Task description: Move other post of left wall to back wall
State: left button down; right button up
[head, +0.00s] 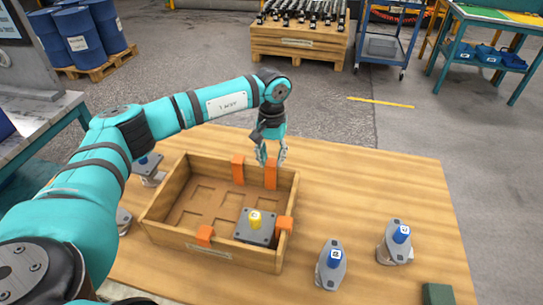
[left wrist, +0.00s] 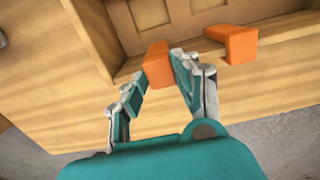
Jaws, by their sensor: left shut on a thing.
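My left gripper (head: 270,158) is shut on an orange post (head: 271,174) at the right part of the wooden box's back wall. In the left wrist view the fingers (left wrist: 159,75) close around this post (left wrist: 157,58), which appears to straddle the wall's rim. A second orange post (head: 238,169) sits on the back wall to its left; it also shows in the left wrist view (left wrist: 232,44). The box's left wall (head: 163,190) shows no post. Another orange post (head: 204,235) is on the front wall and one (head: 285,224) on the right wall. My right gripper is not in view.
A grey motor part with a yellow top (head: 255,222) stands inside the box (head: 205,247). Grey parts with blue tops (head: 332,263) (head: 397,242) stand to the right of the box. A dark green block (head: 438,294) lies at the front right. The table's back right is clear.

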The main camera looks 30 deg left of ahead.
pick_arm(q)
jog(key=shift+f+b, duration=0.45)
jog(key=shift+f, duration=0.1)
jog(key=c, duration=0.9)
grip_release()
jog(key=shift+r, duration=0.1)
